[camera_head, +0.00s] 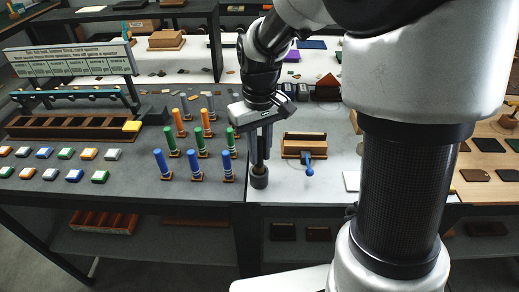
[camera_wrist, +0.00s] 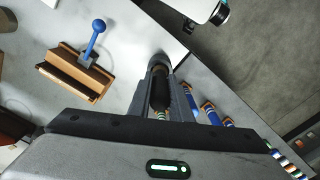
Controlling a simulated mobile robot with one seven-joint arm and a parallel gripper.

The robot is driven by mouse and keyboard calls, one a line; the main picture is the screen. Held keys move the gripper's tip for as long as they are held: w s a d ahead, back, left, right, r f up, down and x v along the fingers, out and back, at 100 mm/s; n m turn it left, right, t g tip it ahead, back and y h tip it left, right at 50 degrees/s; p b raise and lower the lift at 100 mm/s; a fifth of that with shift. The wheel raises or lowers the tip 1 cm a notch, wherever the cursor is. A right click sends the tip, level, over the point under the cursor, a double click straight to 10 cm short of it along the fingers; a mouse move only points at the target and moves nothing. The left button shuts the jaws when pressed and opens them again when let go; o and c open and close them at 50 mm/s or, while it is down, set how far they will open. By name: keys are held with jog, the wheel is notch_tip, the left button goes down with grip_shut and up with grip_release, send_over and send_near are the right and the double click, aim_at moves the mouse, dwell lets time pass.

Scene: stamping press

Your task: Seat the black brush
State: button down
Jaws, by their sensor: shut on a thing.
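My gripper (camera_head: 262,150) points down near the front edge of the table and is shut on the black brush (camera_head: 259,180). The brush's dark round end hangs below the fingers. In the wrist view the brush (camera_wrist: 160,92) lies between the two fingers, with its thick grey end (camera_wrist: 159,62) beyond the tips. The fingers hide part of it. I cannot tell whether its lower end touches the table. Upright blue, green and orange cylinders (camera_head: 202,142) stand in small wooden bases left of my gripper.
A wooden press (camera_head: 304,141) with a blue-knobbed lever (camera_head: 308,170) stands right of my gripper. Left are a long wooden tray (camera_head: 70,132), a sign (camera_head: 68,62) and rows of coloured blocks (camera_head: 42,152). Some white tabletop between gripper and press is clear.

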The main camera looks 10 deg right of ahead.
aim_at(260, 165)
jog(key=shift+f+b, duration=1.15)
jog(key=shift+f, duration=0.65)
jog(key=c, duration=1.5)
grip_release()
jog(key=shift+c, duration=0.2)
notch_tip(260, 165, up, 17)
jog(key=p, duration=0.2)
jog(key=shift+f+p, duration=0.15)
jog(key=shift+p, duration=0.25)
jog(key=shift+r, duration=0.35)
